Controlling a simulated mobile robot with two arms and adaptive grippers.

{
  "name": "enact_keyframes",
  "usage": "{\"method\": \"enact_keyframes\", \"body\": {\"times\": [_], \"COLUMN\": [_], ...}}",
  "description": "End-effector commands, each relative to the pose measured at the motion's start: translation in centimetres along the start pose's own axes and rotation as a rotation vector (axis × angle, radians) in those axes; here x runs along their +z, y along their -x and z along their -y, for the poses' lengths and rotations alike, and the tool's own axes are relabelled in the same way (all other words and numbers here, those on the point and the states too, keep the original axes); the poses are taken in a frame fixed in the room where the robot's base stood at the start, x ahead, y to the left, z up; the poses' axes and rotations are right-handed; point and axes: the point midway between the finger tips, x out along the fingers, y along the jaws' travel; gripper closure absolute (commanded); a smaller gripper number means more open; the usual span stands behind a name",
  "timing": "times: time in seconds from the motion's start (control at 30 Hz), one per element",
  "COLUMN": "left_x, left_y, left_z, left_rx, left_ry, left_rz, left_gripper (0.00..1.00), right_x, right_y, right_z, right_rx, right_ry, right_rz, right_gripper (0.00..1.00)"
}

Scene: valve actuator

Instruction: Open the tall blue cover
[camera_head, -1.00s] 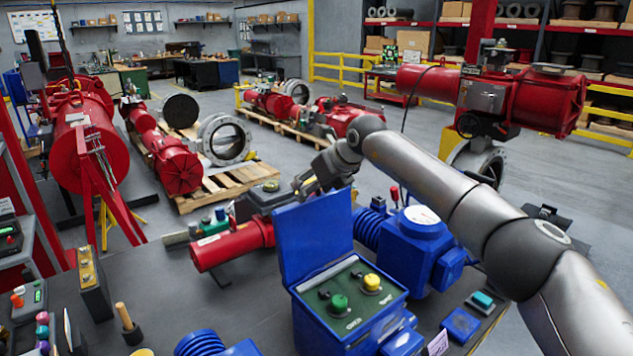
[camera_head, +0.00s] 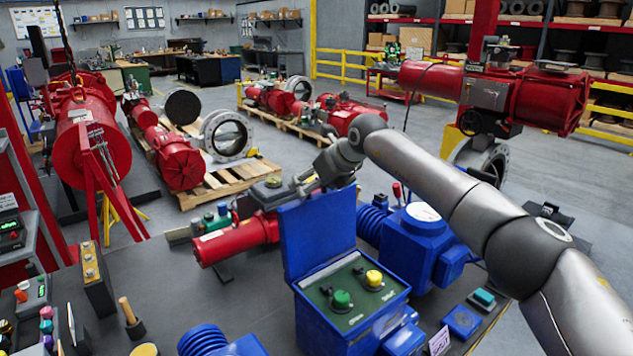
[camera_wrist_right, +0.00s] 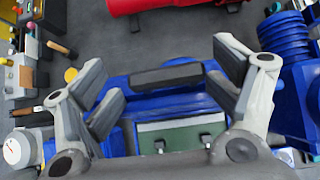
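The tall blue cover (camera_head: 319,232) stands upright at the back of a blue box (camera_head: 345,325), which is open. Its green panel (camera_head: 352,292) shows a green and a yellow knob. My right arm reaches in from the right, and its gripper (camera_head: 303,183) is just behind and above the cover's top edge, partly hidden by the cover. In the right wrist view the fingers of the gripper (camera_wrist_right: 168,85) are spread wide, with blue surface and a dark bar (camera_wrist_right: 166,75) between them. Whether a finger touches the cover cannot be told. My left gripper is out of view.
A blue actuator (camera_head: 415,240) with a white dial stands to the right of the box. A red cylinder (camera_head: 235,240) lies behind left. Another blue ribbed part (camera_head: 205,342) is in front left.

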Motion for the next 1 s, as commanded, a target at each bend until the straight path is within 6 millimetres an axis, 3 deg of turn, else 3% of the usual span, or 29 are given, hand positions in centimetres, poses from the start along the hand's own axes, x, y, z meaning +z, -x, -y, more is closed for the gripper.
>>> {"method": "enact_keyframes", "body": {"times": [0.03, 0.27, 0.8, 1.0], "left_x": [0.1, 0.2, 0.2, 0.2], "left_y": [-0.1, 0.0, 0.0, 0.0], "left_z": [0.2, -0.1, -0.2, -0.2], "left_rx": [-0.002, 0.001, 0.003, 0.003], "left_ry": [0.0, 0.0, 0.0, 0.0], "left_rz": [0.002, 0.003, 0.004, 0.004], "left_gripper": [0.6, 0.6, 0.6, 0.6], "right_x": [-0.8, -0.6, 0.0, 0.0], "right_y": [-0.3, 1.4, 10.2, 12.0], "right_z": [0.4, 0.4, -0.2, -0.3], "right_rx": [-0.005, -0.006, -0.003, -0.001], "right_ry": [-0.005, -0.002, 0.003, 0.001], "right_rz": [-0.017, -0.012, 0.002, 0.001], "right_gripper": [0.21, 0.21, 0.21, 0.21]}}
